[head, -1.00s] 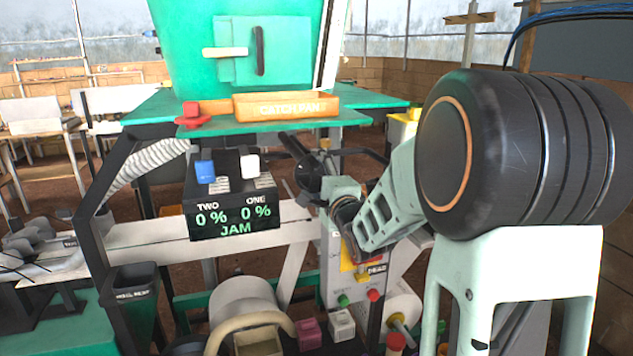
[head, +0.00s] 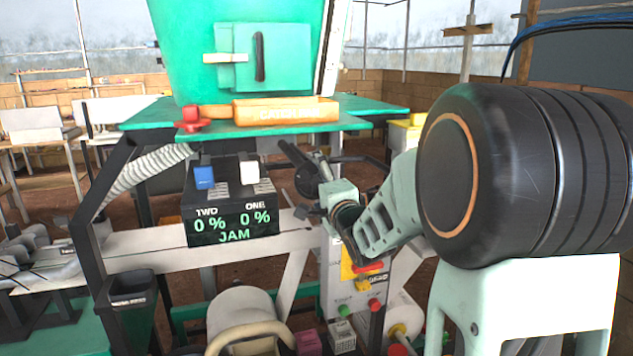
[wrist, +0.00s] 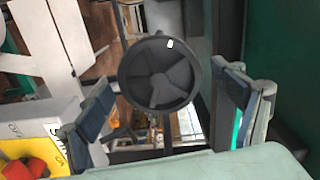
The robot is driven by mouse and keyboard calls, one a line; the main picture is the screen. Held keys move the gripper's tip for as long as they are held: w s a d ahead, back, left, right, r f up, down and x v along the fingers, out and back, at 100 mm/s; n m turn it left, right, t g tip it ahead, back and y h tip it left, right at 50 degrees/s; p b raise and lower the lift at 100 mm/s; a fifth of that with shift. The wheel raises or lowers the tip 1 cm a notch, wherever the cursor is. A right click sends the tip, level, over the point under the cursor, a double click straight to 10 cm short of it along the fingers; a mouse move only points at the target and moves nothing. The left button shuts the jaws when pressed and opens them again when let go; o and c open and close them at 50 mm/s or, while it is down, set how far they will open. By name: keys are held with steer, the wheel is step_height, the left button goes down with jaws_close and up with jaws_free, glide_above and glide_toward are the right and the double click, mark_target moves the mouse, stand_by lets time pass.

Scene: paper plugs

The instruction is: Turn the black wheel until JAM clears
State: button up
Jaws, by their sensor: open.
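The black wheel (wrist: 158,74) faces the wrist camera, with a round rim, broad dark spokes and a small white mark at its upper right. My gripper (wrist: 165,84) is open, with one finger on either side of the wheel in that view. Gaps show between fingers and rim; I cannot tell the remaining depth. In the head view my gripper (head: 303,184) is beside the display box and partly covers the dark wheel. The display (head: 234,222) reads TWO 0 %, ONE 0 % and JAM in green.
A blue switch (head: 204,177) and a white switch (head: 249,172) top the display box. An orange catch pan (head: 285,110) sits on the green shelf above. A control panel with a green button (head: 344,311) and a red button (head: 375,305) is below my gripper.

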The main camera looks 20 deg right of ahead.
mark_target(315, 181)
steer(key=shift+s, duration=2)
steer(key=shift+r+m+p, duration=0.2)
steer(key=shift+m+p, duration=0.8)
steer(key=shift+p, duration=0.2)
steer(key=m+p, duration=0.2)
steer(key=m, duration=0.2)
steer(key=shift+d+p, duration=0.1)
steer(key=shift+p, duration=0.3)
steer(key=m+p, duration=0.2)
steer(key=m, duration=0.1)
steer(key=shift+m, duration=0.4)
steer(key=shift+f+m+p, duration=0.25)
steer(key=shift+m+p, duration=0.35)
steer(key=shift+m, duration=0.5)
